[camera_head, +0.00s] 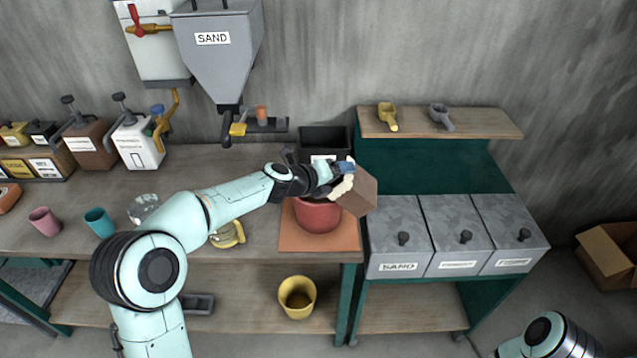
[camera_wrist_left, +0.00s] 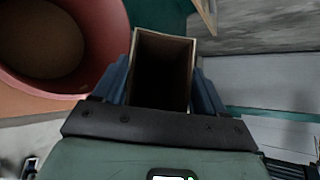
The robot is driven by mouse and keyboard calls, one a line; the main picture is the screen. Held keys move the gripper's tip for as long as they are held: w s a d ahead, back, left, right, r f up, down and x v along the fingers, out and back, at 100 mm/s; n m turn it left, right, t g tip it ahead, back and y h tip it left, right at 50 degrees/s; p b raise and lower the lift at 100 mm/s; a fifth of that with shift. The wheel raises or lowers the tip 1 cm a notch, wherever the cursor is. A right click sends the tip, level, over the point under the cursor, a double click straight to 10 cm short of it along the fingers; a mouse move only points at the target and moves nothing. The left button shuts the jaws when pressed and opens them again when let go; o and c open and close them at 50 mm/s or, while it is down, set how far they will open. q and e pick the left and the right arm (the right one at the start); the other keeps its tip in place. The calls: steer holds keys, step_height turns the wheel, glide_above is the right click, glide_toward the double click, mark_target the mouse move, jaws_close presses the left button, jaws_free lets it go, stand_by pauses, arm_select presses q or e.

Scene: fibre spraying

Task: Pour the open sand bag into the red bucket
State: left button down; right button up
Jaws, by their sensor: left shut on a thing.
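The open bag (camera_head: 361,193) is a brown, box-shaped paper bag, tilted beside and partly above the right rim of the red bucket (camera_head: 318,217). My left gripper (camera_head: 343,170) is shut on it near its pale upper edge. In the left wrist view the bag (camera_wrist_left: 160,45) stands between the blue fingers (camera_wrist_left: 160,88), its mouth open and its inside dark. The bucket also shows there (camera_wrist_left: 100,25), left of the bag, with a brownish inside; I cannot tell whether that is sand. No falling sand shows. My right gripper is out of view.
The bucket stands on an orange-brown mat (camera_head: 290,238) at the bench's right end. A black bin (camera_head: 322,138) is behind it. Labelled grey lidded bins (camera_head: 400,222) are to the right. A grey sand hopper (camera_head: 215,60) hangs on the wall. A yellow bucket (camera_head: 297,297) sits below.

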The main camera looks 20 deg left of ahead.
mark_target(361, 181)
arm_select(q)
steer(key=shift+w+d+r, duration=0.2)
steer(key=shift+r, duration=0.05)
steer(key=shift+d+r+m+g+y, duration=0.3)
steer(key=shift+r+m+y, duration=0.2)
steer(key=shift+y, duration=0.1)
steer(key=shift+d+r, duration=0.1)
steer(key=shift+r, duration=0.05)
steer(key=shift+d+y, duration=0.15)
steer(key=shift+y, duration=0.15)
steer(key=shift+w+d+f+m+g+y, duration=0.15)
steer(key=shift+d+f+m+y, duration=0.1)
steer(key=shift+d+m+y, duration=0.4)
steer(key=shift+w+d+f+m+g+y, duration=0.2)
steer(key=shift+d+y, duration=0.25)
steer(key=shift+d, duration=0.35)
steer(key=shift+d+f+m+y, duration=0.55)
steer(key=shift+d+f+y, duration=0.45)
steer(key=shift+f, duration=0.1)
steer(key=shift+w+d+f+m+g+y, duration=0.15)
steer(key=shift+d+f+y, duration=0.2)
steer(key=shift+f, duration=0.45)
steer(key=shift+s+d+f+m+g+y, duration=0.15)
steer(key=shift+d+f+y, duration=0.15)
steer(key=shift+f, duration=0.6)
